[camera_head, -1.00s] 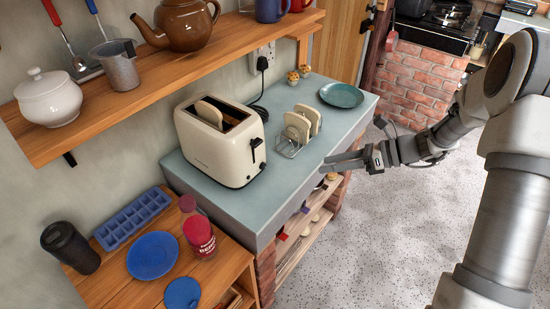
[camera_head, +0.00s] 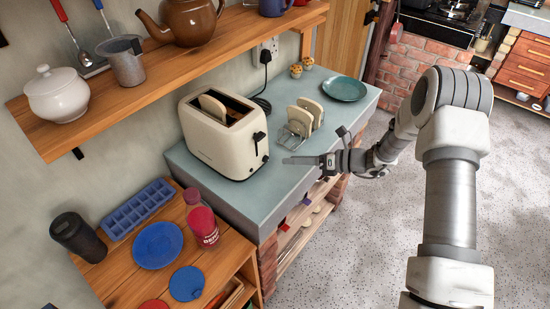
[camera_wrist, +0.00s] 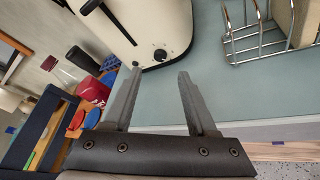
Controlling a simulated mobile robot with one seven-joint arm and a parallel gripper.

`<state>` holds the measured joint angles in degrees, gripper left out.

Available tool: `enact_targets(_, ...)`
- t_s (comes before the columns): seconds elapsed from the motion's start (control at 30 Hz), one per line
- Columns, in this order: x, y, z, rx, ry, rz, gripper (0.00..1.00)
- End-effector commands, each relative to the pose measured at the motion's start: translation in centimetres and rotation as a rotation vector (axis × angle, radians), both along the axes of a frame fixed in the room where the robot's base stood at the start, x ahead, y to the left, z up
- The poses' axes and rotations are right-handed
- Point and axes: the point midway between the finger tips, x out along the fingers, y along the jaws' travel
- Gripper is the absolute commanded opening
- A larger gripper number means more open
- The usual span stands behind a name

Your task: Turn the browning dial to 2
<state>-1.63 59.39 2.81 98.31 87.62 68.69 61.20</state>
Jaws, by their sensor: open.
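The cream toaster (camera_head: 222,134) stands on the grey-blue slab top, with a slice of bread showing in one slot. Its black lever and a small dark browning dial (camera_head: 265,158) are on the end facing my arm. In the wrist view the dial (camera_wrist: 160,55) is a black knob low on the toaster's end; its setting is too small to read. My gripper (camera_head: 285,160) is open and empty, to the right of the dial and apart from it. In the wrist view its two fingers (camera_wrist: 157,80) point towards the toaster, with the dial ahead between them.
A wire toast rack (camera_head: 297,128) with bread slices stands close behind my gripper. A teal plate (camera_head: 344,89) and two muffins sit farther back. A wooden shelf (camera_head: 195,60) overhangs at the left. The slab's front right edge is clear.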

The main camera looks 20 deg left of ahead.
Motion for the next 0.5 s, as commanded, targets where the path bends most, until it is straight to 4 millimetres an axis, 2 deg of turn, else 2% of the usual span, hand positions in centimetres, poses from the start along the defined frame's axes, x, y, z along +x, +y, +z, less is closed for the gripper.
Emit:
enact_targets(0.03,-0.1,1.2,-0.3,-0.001,0.001,0.005,0.58)
enact_targets(0.2,0.1,4.2,-1.3,-0.001,-0.001,0.004,0.58)
enact_targets(0.33,0.2,5.6,-1.8,-0.002,0.0,0.003,0.58)
enact_targets(0.5,0.4,6.4,-2.1,-0.001,-0.001,0.0,0.58)
